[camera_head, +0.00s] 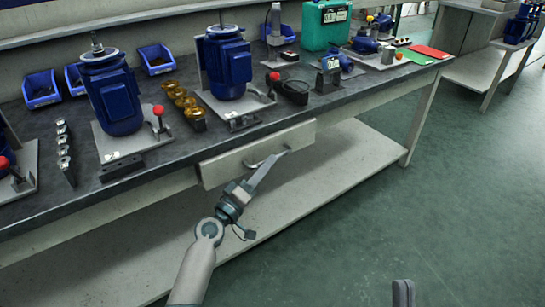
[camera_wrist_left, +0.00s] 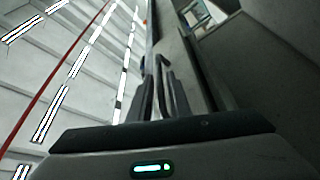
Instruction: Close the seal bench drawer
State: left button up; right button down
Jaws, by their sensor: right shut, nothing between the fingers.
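The seal bench drawer (camera_head: 220,171) is a pale front under the workbench top. It stands a little proud of the bench, and how far it is out is hard to tell. Its curved metal handle (camera_head: 252,164) is on the front. My left gripper (camera_head: 280,156) reaches up to the handle from below. In the left wrist view my left fingers (camera_wrist_left: 162,90) are close together with the dark handle bar between them. My right gripper (camera_head: 403,293) shows only as a dark grey tip at the bottom edge, shut and empty, far from the drawer.
The workbench top (camera_head: 190,150) carries blue pumps (camera_head: 228,62), brass parts (camera_head: 182,97), blue bins (camera_head: 156,57) and a green case (camera_head: 325,24). A lower shelf (camera_head: 340,150) runs under the drawer. The green floor (camera_head: 440,200) at the right is clear.

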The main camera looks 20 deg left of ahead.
pick_arm(q)
jog(key=shift+x, duration=1.55)
pick_arm(e)
jog(key=shift+a+f+g, duration=0.1)
jog(key=shift+f+g, duration=0.1)
jog(key=shift+g, duration=0.1)
pick_arm(q)
jog(key=shift+c, duration=0.7)
